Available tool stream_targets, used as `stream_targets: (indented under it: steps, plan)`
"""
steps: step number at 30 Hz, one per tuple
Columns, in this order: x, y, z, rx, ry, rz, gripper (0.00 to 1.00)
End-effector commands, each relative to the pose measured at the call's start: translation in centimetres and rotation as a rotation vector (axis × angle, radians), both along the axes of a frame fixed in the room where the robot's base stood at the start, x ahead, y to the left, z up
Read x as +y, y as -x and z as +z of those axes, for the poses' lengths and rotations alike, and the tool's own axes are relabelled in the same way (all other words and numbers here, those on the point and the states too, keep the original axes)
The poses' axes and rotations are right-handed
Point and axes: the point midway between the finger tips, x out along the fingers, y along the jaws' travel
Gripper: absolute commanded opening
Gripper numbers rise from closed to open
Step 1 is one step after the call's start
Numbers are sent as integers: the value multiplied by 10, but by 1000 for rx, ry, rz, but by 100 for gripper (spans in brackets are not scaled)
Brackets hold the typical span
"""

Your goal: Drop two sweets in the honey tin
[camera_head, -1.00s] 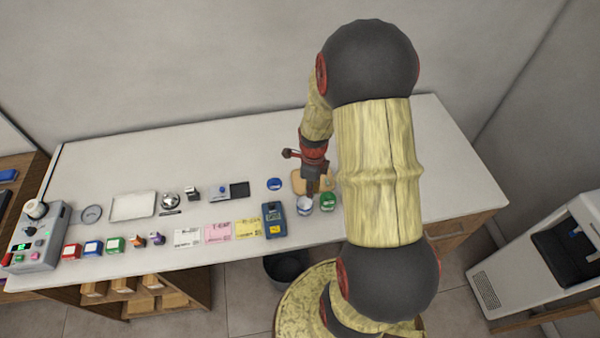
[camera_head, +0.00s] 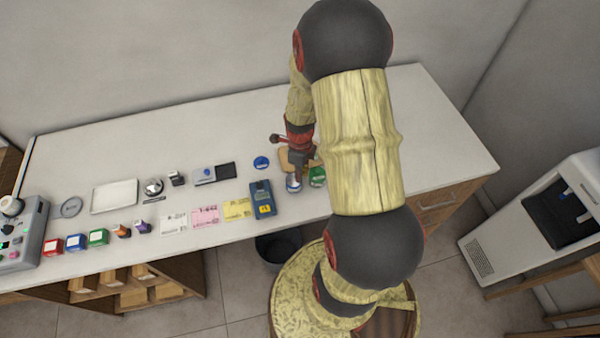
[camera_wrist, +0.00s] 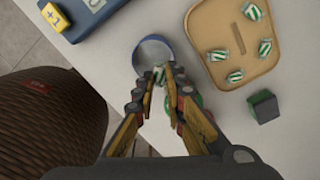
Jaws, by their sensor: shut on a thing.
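My gripper (camera_wrist: 159,82) is shut on a green-and-white striped sweet (camera_wrist: 160,74). It points down over the near side of an open tin with a blue rim (camera_wrist: 139,53). In the head view my gripper (camera_head: 296,172) covers part of this tin (camera_head: 293,186). A green tin (camera_head: 317,177) stands just right of it; in the wrist view my fingers hide most of it. I cannot read a honey label on either tin. Several more striped sweets (camera_wrist: 251,12) lie on a tan board (camera_wrist: 208,22) beyond and right of the tin.
A blue device (camera_head: 262,199) with a yellow button stands left of the tins. A blue lid (camera_head: 261,162) lies behind it. A small dark block (camera_wrist: 264,107) sits near the board. Paper cards (camera_head: 206,215) line the front left. The counter (camera_head: 420,130) is clear at right.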

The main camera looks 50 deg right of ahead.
Motion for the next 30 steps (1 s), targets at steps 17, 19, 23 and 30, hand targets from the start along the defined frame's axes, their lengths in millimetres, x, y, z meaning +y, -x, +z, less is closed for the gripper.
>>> stream_targets:
  steps: [17, 19, 23, 30]
  plan:
    - [0, 0, 0, 0, 0, 0, 33]
    - [0, 0, 0, 0, 0, 0, 33]
    - [0, 0, 1, 0, 0, 0, 33]
    - [-1, -1, 29, -3, 2, 0, 33]
